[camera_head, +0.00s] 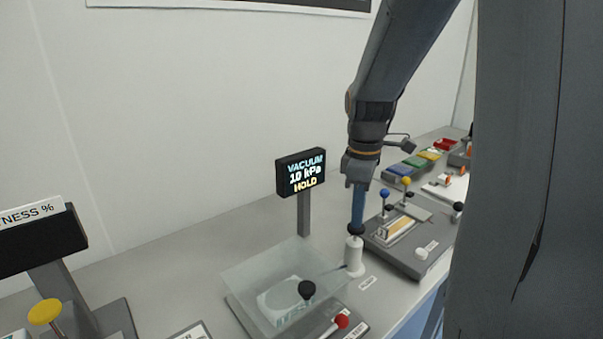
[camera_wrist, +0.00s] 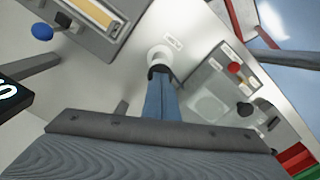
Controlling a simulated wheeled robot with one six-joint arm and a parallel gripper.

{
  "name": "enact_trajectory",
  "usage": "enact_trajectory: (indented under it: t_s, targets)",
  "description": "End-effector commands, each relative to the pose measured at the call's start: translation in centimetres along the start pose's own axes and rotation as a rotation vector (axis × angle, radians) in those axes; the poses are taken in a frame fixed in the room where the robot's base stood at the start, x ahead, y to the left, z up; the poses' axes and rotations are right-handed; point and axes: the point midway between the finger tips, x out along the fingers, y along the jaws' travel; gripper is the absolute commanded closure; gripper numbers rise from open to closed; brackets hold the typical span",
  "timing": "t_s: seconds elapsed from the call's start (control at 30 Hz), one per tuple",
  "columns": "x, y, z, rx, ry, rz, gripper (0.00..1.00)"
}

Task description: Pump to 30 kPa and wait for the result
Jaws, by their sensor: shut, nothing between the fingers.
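The display (camera_head: 301,173) reads "VACUUM 10 kPa HOLD". The pump (camera_head: 354,256) is a white upright cylinder with a black knob (camera_head: 355,229) on top, low over the body. My gripper (camera_head: 357,217) is shut, its blue fingers pointing straight down at the knob. I cannot tell whether the fingertips press on it. In the wrist view my fingers (camera_wrist: 161,90) cover part of the black knob, with the white pump body (camera_wrist: 159,56) beyond. A clear box (camera_head: 252,280) with a black knob (camera_head: 306,290) stands left of the pump, holding a pale item.
A red knob (camera_head: 341,321) sits in front of the clear box. Another display (camera_head: 40,240) stands at far left. The table's front edge is close to the pump.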

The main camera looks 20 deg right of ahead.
Motion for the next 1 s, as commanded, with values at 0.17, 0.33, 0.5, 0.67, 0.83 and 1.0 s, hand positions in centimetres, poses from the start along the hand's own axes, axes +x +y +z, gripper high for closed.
enact_trajectory:
  t_s: [0.17,0.33,0.5,0.67,0.83,1.0]
  targets:
    - [-1.0,-0.1,0.1,0.000,-0.001,-0.002,1.00]
    - [-2.4,-0.1,0.1,0.000,-0.001,-0.002,1.00]
    - [-3.8,-0.1,0.1,0.000,-0.001,-0.001,1.00]
    - [-4.5,0.0,0.0,0.000,0.000,0.000,1.00]
    - [-4.4,0.0,0.0,0.000,0.000,-0.001,1.00]
    - [-4.4,0.0,0.0,0.000,0.000,-0.001,1.00]
